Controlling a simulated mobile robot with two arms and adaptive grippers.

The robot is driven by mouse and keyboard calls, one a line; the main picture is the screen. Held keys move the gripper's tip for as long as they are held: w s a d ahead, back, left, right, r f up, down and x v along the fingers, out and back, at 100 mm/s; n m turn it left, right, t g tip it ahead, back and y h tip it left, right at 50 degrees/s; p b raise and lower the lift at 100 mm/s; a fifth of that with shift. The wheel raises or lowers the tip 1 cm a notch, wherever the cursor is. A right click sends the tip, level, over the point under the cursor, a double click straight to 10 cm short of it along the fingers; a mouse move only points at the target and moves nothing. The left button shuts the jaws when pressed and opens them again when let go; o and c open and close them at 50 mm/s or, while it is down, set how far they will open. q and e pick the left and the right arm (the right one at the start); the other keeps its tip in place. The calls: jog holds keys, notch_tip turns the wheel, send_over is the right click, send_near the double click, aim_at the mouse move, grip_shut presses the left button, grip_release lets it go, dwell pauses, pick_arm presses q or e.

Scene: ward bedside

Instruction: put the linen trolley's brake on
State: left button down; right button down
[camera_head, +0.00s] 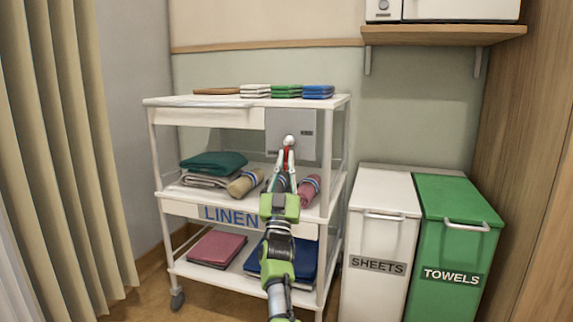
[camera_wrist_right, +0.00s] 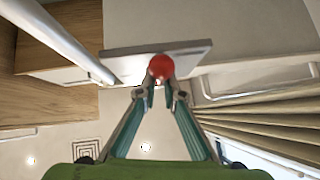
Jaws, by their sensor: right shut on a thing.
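The white linen trolley (camera_head: 160,150) stands against the wall, with a blue LINEN label on its middle shelf. A grey plate (camera_head: 307,135) is fixed at its front right, below the top; it also shows in the right wrist view (camera_wrist_right: 190,52). A lever with a red knob (camera_wrist_right: 161,67) is at this plate; in the head view a pale round end (camera_head: 289,140) and a bit of red show there. My right gripper (camera_head: 286,160) is shut on the red knob, its fingertips (camera_wrist_right: 160,88) close together there. My arm hides part of the lower shelves. My left gripper is not in view.
Folded cloths (camera_head: 287,91) lie on the trolley top; towels and rolls (camera_head: 213,163) fill the middle shelf. A white SHEETS bin (camera_head: 378,235) and a green TOWELS bin (camera_head: 455,230) stand close at its right. A curtain (camera_head: 75,150) hangs at the left.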

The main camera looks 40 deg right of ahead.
jog(key=shift+w+d, duration=0.1)
jog(key=shift+d, duration=0.15)
jog(key=c, duration=2.6)
grip_release()
jog(key=o, duration=0.4)
jog(key=shift+w+d+f, duration=0.1)
jog(key=shift+f, duration=0.15)
jog(key=shift+a+f, duration=0.1)
jog(key=shift+a, duration=0.15)
jog(key=v, duration=1.1)
jog(key=shift+s+a+f, duration=0.1)
jog(key=shift+s+f, duration=0.15)
jog(key=shift+r, duration=0.1)
